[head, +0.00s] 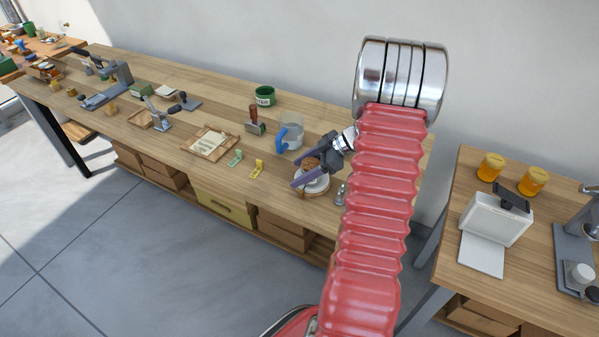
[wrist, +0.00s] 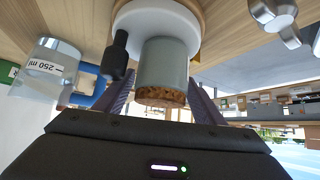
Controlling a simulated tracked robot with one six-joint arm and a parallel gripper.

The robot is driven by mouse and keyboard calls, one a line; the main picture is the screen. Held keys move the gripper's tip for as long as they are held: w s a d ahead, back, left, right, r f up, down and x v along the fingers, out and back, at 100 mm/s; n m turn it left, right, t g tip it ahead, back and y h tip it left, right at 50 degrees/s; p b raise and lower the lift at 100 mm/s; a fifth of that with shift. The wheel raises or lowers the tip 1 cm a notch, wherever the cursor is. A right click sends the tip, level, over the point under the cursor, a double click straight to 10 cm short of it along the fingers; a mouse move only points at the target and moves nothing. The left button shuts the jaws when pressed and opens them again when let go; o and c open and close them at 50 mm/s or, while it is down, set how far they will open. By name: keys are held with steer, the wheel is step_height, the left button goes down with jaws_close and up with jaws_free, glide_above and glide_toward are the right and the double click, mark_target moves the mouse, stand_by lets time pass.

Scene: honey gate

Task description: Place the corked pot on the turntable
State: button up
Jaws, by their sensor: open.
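The corked pot is a grey-green cylinder (wrist: 165,64) with a brown cork (wrist: 162,97). In the wrist view, which is upside down, its base meets the white round turntable (wrist: 150,22), and it looks upright there. In the head view the cork (head: 310,163) shows above the turntable's white disc (head: 316,187), and the pot's body is mostly hidden by my gripper. My gripper (head: 302,172) is open, with its purple fingers on either side of the pot. In the wrist view the gripper (wrist: 163,88) shows gaps between fingers and pot.
A clear beaker (head: 291,134) with a blue handle (head: 281,137) stands just left of my gripper. A small metal item (head: 341,194) stands right of the turntable.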

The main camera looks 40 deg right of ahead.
steer(key=v, duration=1.2)
steer(key=shift+w+r, duration=0.1)
stand_by(0.6)
steer(key=w+a+r+m+t+h, duration=0.1)
steer(key=w+a+r+t+h, duration=0.25)
steer(key=w+r, duration=0.6)
steer(key=w+a+r+m+t+h, duration=0.1)
steer(key=w+a+r+t+h, duration=0.2)
steer(key=w+r, duration=0.6)
steer(key=s+a+r+m+h, duration=0.2)
steer(key=a+r+h, duration=0.15)
steer(key=r, duration=0.25)
steer(key=s+a+f+m+g+y, duration=0.2)
steer(key=s+a+f+g, duration=0.2)
steer(key=s+a, duration=0.9)
steer(key=s+a+f+m+g+y, duration=0.1)
steer(key=s+a+f+g, duration=0.3)
steer(key=s+a, duration=0.9)
step_height(320, 180, down, 4)
steer(key=a+m, duration=0.1)
steer(key=a, duration=0.1)
steer(key=shift+a+y, duration=0.3)
steer(key=shift+y, duration=0.1)
